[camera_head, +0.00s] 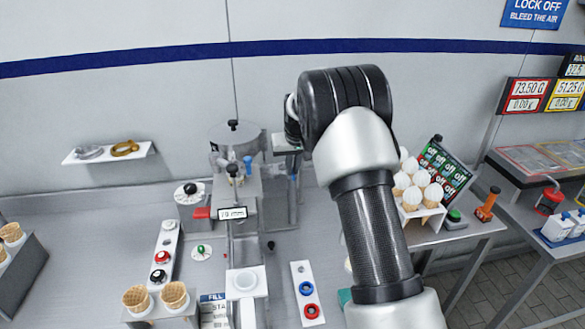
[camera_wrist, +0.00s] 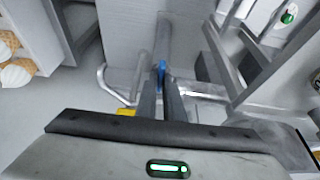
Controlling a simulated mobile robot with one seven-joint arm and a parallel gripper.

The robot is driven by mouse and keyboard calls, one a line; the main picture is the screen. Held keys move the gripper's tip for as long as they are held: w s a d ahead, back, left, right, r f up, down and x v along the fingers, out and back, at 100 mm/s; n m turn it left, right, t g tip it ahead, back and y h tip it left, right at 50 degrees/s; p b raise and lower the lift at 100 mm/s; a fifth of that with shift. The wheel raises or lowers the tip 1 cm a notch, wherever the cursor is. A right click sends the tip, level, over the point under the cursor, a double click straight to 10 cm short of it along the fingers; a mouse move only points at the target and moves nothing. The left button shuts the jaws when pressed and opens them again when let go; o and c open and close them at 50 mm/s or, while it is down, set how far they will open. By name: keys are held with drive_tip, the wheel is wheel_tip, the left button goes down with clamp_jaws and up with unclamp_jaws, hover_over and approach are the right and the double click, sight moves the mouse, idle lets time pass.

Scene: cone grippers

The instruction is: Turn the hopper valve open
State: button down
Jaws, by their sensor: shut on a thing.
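The hopper (camera_head: 234,138) is a grey round-lidded vessel on the machine at the middle left of the head view. A blue upright piece (camera_head: 248,164) stands at its front right. In the wrist view, my gripper (camera_wrist: 161,84) has its two dark fingers close together on a small blue handle (camera_wrist: 162,69), which I take to be the valve handle. The fingers hide most of it. In the head view, my arm hides most of the gripper, and I cannot tell the valve's angle.
A metal frame (camera_wrist: 225,60) stands close to the right of my fingers in the wrist view. In the head view, a rack of filled cones (camera_head: 420,206) is right of my arm. A button panel (camera_head: 308,292) lies on the front counter.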

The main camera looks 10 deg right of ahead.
drive_tip(key=n, duration=0.1)
drive_tip(key=n+y+b, duration=0.1)
drive_tip(key=n, duration=0.1)
drive_tip(key=shift+d+n+y+b, duration=0.25)
drive_tip(key=shift+n+y+b, duration=0.05)
drive_tip(key=shift+n, duration=0.1)
drive_tip(key=n+g+y, duration=0.1)
drive_tip(key=n, duration=0.2)
drive_tip(key=shift+w+n, duration=0.1)
drive_tip(key=shift+n, duration=0.2)
drive_tip(key=n+g+y+p, duration=0.1)
drive_tip(key=n+p, duration=0.1)
drive_tip(key=n, duration=0.2)
drive_tip(key=shift+w+d+r, duration=0.1)
drive_tip(key=shift+w, duration=0.05)
drive_tip(key=shift+w+n+g+y+p, duration=0.1)
drive_tip(key=shift+n+g+y+p, duration=0.3)
drive_tip(key=shift+n, duration=0.8)
drive_tip(key=shift+n+g+p, duration=0.1)
drive_tip(key=shift+n+g, duration=0.5)
drive_tip(key=shift+n, duration=0.6)
drive_tip(key=c, duration=1.9)
unclamp_jaws()
drive_tip(key=shift+o, duration=0.2)
